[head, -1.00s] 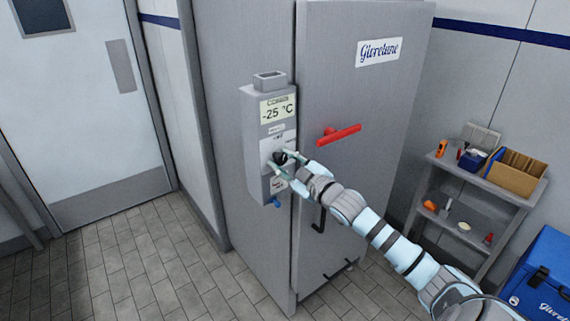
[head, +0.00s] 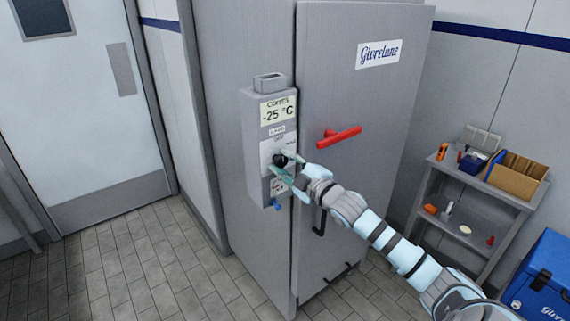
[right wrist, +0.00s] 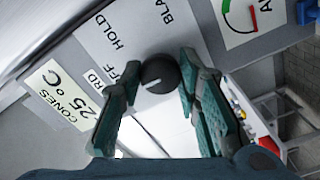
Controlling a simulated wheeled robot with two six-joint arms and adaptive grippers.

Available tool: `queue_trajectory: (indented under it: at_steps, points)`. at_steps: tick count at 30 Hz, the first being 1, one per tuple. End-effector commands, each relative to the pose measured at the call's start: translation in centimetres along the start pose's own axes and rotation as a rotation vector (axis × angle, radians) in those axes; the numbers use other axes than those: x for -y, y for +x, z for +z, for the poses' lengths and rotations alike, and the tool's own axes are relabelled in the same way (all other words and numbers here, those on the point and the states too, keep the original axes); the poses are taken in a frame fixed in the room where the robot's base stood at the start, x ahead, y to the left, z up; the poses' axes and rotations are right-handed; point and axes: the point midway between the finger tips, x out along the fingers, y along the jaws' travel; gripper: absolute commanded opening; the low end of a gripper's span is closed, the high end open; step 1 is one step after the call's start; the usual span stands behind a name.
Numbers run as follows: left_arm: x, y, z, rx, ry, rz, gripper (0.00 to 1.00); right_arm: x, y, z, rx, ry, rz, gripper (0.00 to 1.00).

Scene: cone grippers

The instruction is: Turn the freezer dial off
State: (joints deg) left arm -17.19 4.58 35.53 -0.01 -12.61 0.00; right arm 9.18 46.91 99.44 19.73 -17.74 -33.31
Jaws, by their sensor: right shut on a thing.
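The freezer dial (head: 280,159) is a dark round knob on the front of the grey control box (head: 254,135). My right gripper (head: 283,164) is shut on it, one finger on each side. In the right wrist view the dial (right wrist: 161,73) sits between the fingertips of my right gripper (right wrist: 160,85). A short white mark on the dial slants toward the lower left of that picture. Printed words, including HOLD and a partly hidden "FF", lie left of and above the dial. The display (head: 278,111) reads -25 °C. My left gripper is not in view.
The freezer door (head: 350,90) has a red handle (head: 338,135) right of the box. A blue knob (head: 278,206) is under the box. A grey shelf (head: 474,185) with small items and a blue cooler (head: 545,275) stand at the right. The floor at left is clear.

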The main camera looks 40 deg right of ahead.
Motion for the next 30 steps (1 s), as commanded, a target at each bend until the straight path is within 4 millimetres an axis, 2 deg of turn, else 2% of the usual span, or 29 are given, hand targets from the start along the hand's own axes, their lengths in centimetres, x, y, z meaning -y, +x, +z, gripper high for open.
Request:
queue_trajectory:
  at_steps: [2, 3, 6, 16, 19, 22, 23, 26, 27, 28, 30]
  points:
    - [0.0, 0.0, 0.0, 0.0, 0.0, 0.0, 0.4, -0.4, 0.1, -0.2, -0.005, -0.004, 0.007, 0.03]
    - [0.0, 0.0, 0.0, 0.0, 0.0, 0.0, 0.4, -0.4, 0.1, -0.2, -0.005, -0.004, 0.007, 0.35]
    - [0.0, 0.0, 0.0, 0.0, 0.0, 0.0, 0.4, -0.3, 0.1, -0.2, -0.004, -0.003, 0.006, 0.51]
    - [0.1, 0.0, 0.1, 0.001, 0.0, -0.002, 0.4, -0.4, 0.0, -0.2, -0.003, -0.001, 0.003, 0.51]
    - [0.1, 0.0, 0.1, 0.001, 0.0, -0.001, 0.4, -1.6, 0.1, -0.9, -0.005, -0.002, 0.004, 0.51]
    - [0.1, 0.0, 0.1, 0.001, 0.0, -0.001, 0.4, -3.8, 0.1, -2.1, -0.007, -0.005, 0.008, 0.51]
    - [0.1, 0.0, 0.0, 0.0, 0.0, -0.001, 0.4, -4.6, 0.1, -2.5, -0.008, -0.006, 0.01, 0.53]
    - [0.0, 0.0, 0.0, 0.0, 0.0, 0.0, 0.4, -7.2, 0.0, -3.7, -0.008, -0.01, 0.017, 0.78]
    - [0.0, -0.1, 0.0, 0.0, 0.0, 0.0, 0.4, -7.9, -0.1, -4.0, -0.006, -0.011, 0.018, 0.78]
    - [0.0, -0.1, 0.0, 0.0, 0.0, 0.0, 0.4, -8.4, -0.1, -4.2, -0.003, -0.01, 0.018, 0.73]
    - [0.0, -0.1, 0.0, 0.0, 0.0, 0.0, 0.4, -9.1, 0.0, -4.5, -0.002, -0.008, 0.015, 0.51]
